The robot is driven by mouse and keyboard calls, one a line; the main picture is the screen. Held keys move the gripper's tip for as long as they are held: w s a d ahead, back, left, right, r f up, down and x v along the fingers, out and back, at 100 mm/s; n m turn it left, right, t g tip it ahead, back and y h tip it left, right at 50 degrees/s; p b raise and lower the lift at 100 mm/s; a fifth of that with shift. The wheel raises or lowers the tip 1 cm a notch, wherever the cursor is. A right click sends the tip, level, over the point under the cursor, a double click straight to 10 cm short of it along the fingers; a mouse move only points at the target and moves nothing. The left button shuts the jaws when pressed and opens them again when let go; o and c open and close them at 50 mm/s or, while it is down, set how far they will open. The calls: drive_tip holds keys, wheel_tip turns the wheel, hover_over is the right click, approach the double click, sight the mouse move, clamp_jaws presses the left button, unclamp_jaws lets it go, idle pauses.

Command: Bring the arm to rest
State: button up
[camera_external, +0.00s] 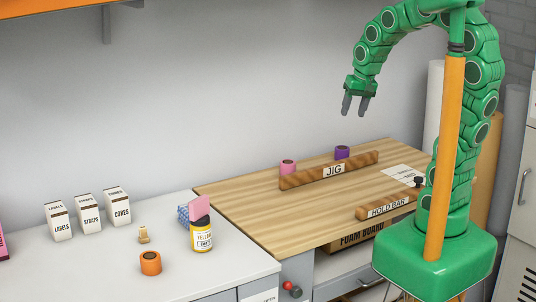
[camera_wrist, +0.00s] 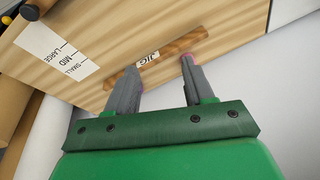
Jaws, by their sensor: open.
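My gripper (camera_external: 356,105) hangs from the raised, curved green arm, high above the wooden bench top. Its two grey fingers are apart with nothing between them. In the wrist view my gripper (camera_wrist: 161,77) is also open and empty. Below it, the wooden bench (camera_external: 262,204) carries a bar marked JIG (camera_external: 308,177), which also shows in the wrist view (camera_wrist: 176,45). A pink roll (camera_external: 288,167) and a purple roll (camera_external: 342,152) stand behind the JIG bar.
The air around my gripper is clear.

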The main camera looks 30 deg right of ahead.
drive_tip(key=s+d+f+n+g, duration=0.1)
drive_tip(key=s+d+f+g, duration=0.1)
drive_tip(key=s, duration=0.8)
drive_tip(key=s+d+f+n+g, duration=0.1)
drive_tip(key=s+d+n+g, duration=0.1)
drive_tip(key=s, duration=0.8)
drive_tip(key=shift+s+f+g+h, duration=0.25)
drive_tip(key=shift+f+g+h, duration=0.1)
drive_tip(key=shift+g+h, duration=0.05)
drive_tip(key=shift+d, duration=0.1)
